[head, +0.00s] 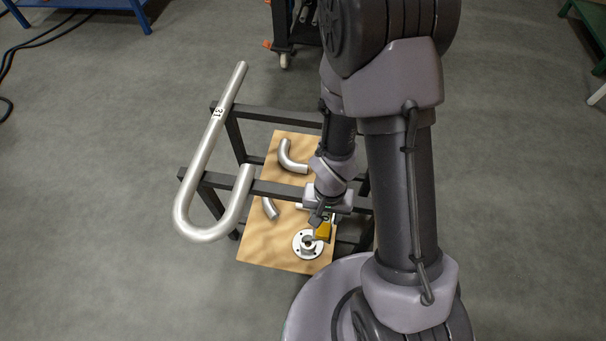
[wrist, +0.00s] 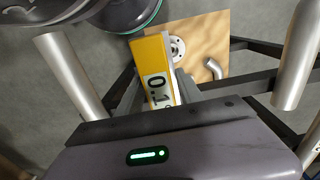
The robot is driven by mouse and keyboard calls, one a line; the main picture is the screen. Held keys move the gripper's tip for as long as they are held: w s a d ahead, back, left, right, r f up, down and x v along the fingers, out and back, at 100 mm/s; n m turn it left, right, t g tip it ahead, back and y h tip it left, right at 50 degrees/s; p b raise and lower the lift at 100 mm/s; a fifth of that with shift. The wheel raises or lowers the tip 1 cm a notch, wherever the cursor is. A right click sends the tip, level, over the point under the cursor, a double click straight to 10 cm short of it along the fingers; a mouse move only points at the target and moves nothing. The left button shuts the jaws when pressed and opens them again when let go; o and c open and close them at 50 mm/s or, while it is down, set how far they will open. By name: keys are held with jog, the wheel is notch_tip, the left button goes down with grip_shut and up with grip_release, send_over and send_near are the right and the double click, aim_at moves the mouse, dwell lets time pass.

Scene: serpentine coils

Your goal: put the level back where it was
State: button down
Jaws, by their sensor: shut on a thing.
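The level is a yellow bar (head: 324,229), partly hidden by my gripper in the head view. It also shows in the wrist view as a yellow and white bar (wrist: 155,70) with dark digits on its face. My gripper (head: 318,216) is shut on the level and holds it over the front part of the plywood board (head: 262,241), near the round flange (head: 302,250). Whether the level touches anything below is not clear. The fingertips are hard to make out.
A dark rack (head: 262,188) stands around the board. A large U-bent pipe (head: 214,141) marked 31 lies across its bars at the left. Bent pipe pieces (head: 290,160) lie on the board. A dark cart (head: 284,35) stands behind.

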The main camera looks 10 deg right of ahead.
jog(key=shift+w+r+p, duration=0.15)
jog(key=shift+w+p, duration=0.1)
jog(key=shift+p, duration=0.3)
jog(key=w+a+p, duration=0.5)
jog(key=w+p, duration=0.4)
jog(key=p, duration=0.4)
jog(key=b, duration=0.3)
send_over(287, 190)
notch_tip(287, 190, down, 2)
jog(key=shift+d+f, duration=0.1)
jog(key=shift+w+f, duration=0.1)
jog(key=shift+f, duration=0.15)
jog(key=shift+f+b, duration=0.6)
jog(key=shift+f, duration=0.75)
jog(key=shift+f, duration=0.2)
jog(key=c, duration=0.8)
grip_release()
jog(key=shift+o, duration=0.2)
